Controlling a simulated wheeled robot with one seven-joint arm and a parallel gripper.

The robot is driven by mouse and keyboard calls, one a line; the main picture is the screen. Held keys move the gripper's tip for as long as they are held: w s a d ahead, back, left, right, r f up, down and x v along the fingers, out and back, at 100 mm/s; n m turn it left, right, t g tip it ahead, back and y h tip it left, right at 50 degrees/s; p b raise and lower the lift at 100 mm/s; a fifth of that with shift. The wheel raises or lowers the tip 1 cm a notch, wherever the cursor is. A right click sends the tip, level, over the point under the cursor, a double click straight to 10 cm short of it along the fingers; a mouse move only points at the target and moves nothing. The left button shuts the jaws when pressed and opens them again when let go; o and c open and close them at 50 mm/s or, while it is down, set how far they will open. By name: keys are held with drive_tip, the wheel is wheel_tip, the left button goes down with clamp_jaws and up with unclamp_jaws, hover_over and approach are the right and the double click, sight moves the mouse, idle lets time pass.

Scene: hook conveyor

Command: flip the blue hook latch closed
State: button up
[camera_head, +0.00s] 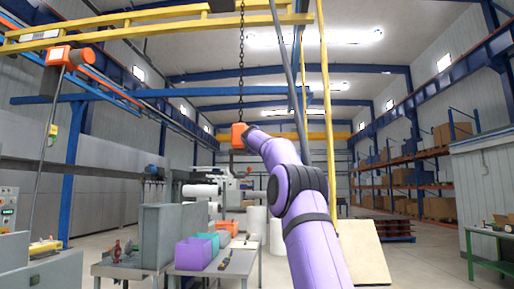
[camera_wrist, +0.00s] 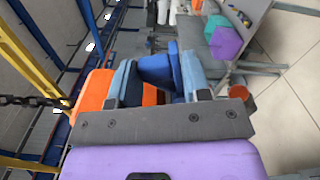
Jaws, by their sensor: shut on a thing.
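The orange hook block (camera_head: 238,135) hangs from a dark chain in the head view, right at the end of my purple arm. In the wrist view the orange block (camera_wrist: 93,103) lies behind and left of my fingers. My gripper (camera_wrist: 157,72) has its light blue-grey fingers on either side of the blue latch (camera_wrist: 156,70) and is shut on it. The latch is seen at close range and partly covered by the fingers. My fingers are too small to tell in the head view.
The chain (camera_head: 242,70) runs up to a yellow overhead beam (camera_head: 160,22). A grey table (camera_head: 240,262) with a purple bin (camera_head: 193,254) and other coloured bins stands below. A slanted grey pole and a yellow post stand close to my arm. Open floor lies to the right.

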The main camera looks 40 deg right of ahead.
drive_tip(key=m, duration=0.3)
drive_tip(key=shift+s+f, duration=0.25)
drive_tip(key=shift+s, duration=0.05)
wheel_tip(320, 180, down, 3)
drive_tip(key=m, duration=0.9)
drive_tip(key=shift+d+f, duration=0.1)
drive_tip(key=shift+f, duration=0.05)
drive_tip(key=m, duration=0.1)
drive_tip(key=f+m, duration=0.1)
drive_tip(key=m, duration=0.2)
drive_tip(key=shift+w+a+f, duration=0.25)
drive_tip(key=shift+w, duration=0.05)
drive_tip(key=m, duration=0.1)
drive_tip(key=f+m, duration=0.1)
drive_tip(key=m, duration=0.1)
drive_tip(key=w+m, duration=0.1)
drive_tip(key=shift+a+f+m, duration=0.15)
drive_tip(key=shift+a+m, duration=0.1)
drive_tip(key=shift+m, duration=0.15)
drive_tip(key=shift+f, duration=0.1)
drive_tip(key=o, duration=0.5)
drive_tip(key=shift+s, duration=0.1)
drive_tip(key=shift+c, duration=0.2)
drive_tip(key=shift+o, duration=1.4)
drive_tip(key=shift+s, duration=0.1)
